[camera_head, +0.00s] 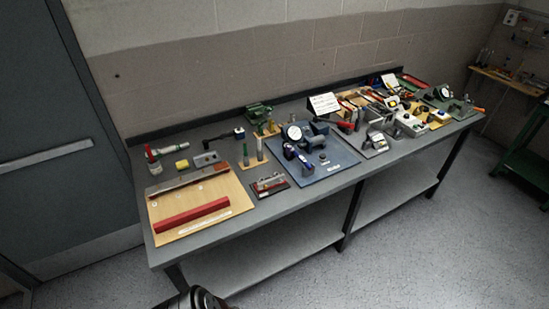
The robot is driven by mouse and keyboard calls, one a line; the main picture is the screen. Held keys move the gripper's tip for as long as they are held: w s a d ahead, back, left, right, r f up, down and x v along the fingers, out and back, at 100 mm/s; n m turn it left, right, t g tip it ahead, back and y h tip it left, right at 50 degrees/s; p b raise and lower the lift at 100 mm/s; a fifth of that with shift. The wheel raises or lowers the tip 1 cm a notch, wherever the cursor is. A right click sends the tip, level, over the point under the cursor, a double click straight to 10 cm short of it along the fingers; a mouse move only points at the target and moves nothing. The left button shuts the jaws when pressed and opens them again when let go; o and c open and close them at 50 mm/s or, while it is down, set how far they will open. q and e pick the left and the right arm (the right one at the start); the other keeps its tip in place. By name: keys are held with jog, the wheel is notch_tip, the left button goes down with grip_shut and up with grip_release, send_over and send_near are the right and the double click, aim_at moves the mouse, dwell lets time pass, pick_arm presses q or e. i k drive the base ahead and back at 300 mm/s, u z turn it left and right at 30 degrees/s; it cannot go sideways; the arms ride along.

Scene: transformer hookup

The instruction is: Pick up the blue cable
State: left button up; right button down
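I cannot make out a blue cable in the head view; the small items on the workbench (215,255) are too small to tell apart surely. A dark blue cylindrical item (289,151) stands on a blue mat (318,172) near the middle of the bench. A small dark item with a blue part (239,133) is near the back left. Neither of my grippers shows; only a dark rounded part, apparently mine, is at the bottom edge.
A wooden board (165,229) with a red bar (192,215) lies at the bench's left end. Tools and gauges crowd the right half. A wall runs behind, and a grey door (65,100) is at left. The floor (430,240) in front is clear.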

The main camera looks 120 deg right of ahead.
aim_at(304, 162)
jog(key=z, duration=4.3)
